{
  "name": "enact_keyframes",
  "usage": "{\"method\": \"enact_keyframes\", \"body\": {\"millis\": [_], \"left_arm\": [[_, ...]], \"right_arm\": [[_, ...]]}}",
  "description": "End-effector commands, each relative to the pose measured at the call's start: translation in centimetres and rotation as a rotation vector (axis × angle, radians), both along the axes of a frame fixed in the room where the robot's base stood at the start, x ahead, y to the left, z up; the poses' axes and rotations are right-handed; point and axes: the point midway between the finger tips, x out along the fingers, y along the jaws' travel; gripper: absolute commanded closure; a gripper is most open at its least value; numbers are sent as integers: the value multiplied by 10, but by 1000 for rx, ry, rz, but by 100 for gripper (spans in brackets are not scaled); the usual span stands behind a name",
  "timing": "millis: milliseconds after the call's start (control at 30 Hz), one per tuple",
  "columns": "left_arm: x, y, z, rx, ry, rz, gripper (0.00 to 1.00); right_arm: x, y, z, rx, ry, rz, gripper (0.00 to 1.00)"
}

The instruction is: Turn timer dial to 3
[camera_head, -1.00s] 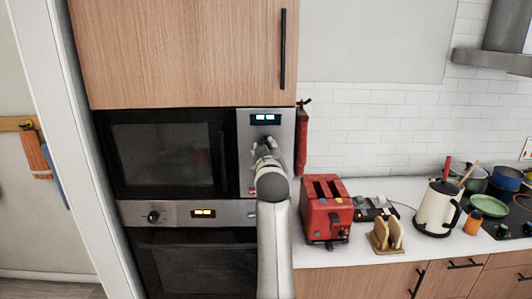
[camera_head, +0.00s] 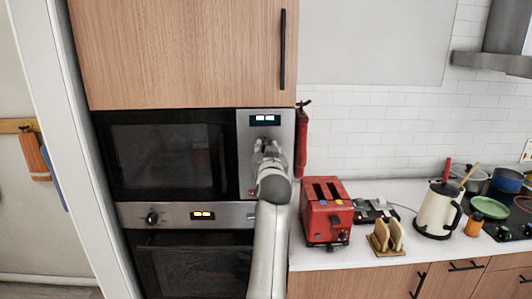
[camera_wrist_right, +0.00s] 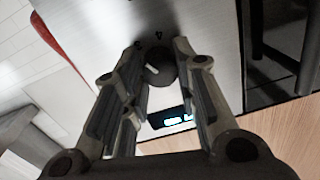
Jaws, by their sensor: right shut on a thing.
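The timer dial is a dark round knob (camera_wrist_right: 161,70) with a white pointer mark, on the steel control panel (camera_head: 248,160) of the built-in microwave (camera_head: 165,155). Small dark figures are printed around it, one looking like a 4; the pointer's exact setting is too small to read. My right gripper (camera_head: 266,144) is at the panel just below the lit display (camera_head: 265,120), hiding the dial in the head view. In the right wrist view its fingers (camera_wrist_right: 161,48) are on both sides of the dial, shut on it. My left gripper is not in view.
An oven (camera_head: 195,260) with its own knob (camera_head: 152,218) is below the microwave. A red fire extinguisher (camera_head: 301,140) hangs just right of the panel. A red toaster (camera_head: 327,215), toast rack (camera_head: 386,238) and kettle (camera_head: 438,210) stand on the counter at right.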

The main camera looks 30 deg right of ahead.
Motion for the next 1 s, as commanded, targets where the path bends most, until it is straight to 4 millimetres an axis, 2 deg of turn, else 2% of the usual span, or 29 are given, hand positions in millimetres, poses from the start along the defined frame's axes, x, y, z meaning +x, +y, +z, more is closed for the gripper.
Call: {"method": "enact_keyframes", "body": {"millis": [367,400,567,867,1000], "left_arm": [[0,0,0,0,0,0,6],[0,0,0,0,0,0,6],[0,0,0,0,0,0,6],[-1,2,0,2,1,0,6],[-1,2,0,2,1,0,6]], "right_arm": [[0,0,-3,6,3,1,96],[0,0,-3,6,3,1,70],[0,0,-2,5,2,1,50],[0,0,0,3,-1,0,50],[0,0,13,2,-5,-1,50]]}}
